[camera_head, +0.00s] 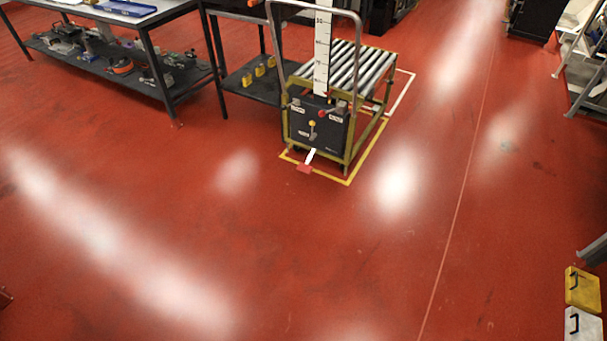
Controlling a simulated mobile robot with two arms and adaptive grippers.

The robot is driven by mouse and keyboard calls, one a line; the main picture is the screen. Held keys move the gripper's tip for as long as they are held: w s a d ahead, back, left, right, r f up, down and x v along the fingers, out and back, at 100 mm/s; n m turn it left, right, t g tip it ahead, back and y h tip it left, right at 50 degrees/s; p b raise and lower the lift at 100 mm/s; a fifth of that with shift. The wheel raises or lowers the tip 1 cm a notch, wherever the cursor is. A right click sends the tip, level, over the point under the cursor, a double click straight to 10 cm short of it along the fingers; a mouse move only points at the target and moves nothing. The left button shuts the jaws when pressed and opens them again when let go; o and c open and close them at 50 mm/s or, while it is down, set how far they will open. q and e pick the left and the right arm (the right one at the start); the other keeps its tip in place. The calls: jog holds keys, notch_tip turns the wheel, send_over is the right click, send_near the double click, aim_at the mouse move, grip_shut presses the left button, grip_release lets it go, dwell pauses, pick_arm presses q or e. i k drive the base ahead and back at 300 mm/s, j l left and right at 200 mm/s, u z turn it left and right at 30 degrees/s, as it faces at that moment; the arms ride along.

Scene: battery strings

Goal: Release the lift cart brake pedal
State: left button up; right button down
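The lift cart (318,123) stands at the upper middle, inside a yellow floor outline. It has a grey push handle, a roller top (343,66), a white height scale (322,50) and a dark control panel with small levers. The brake pedal (305,168) has a red tip on a white arm and sticks out low at the cart's front, just above the red floor. Whether it is pressed or released I cannot tell. Neither of my grippers can be made out in this view.
A workbench (155,70) with tools on its lower shelf stands at the upper left, with another shelf (250,88) beside the cart. Yellow and white cases (583,289) are at the lower right edge. The red floor in front of the cart is clear.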

aim_at(305, 168)
jog(key=i+j+z, duration=0.15)
jog(key=i+j, duration=0.15)
jog(key=i+j+z, duration=0.1)
jog(key=i+j, duration=0.15)
jog(key=j, duration=0.2)
jog(key=i+j+z, duration=0.15)
jog(key=j, duration=0.3)
jog(key=i+j+z, duration=0.15)
jog(key=i+j, duration=0.15)
jog(key=j, duration=0.15)
jog(key=i+j+z, duration=0.1)
jog(key=j, duration=0.35)
jog(key=i+j+z, duration=0.15)
jog(key=i+j, duration=0.15)
jog(key=j, duration=0.2)
jog(key=i+j+z, duration=0.15)
jog(key=j, duration=0.4)
jog(key=i+j+z, duration=0.1)
jog(key=j, duration=0.4)
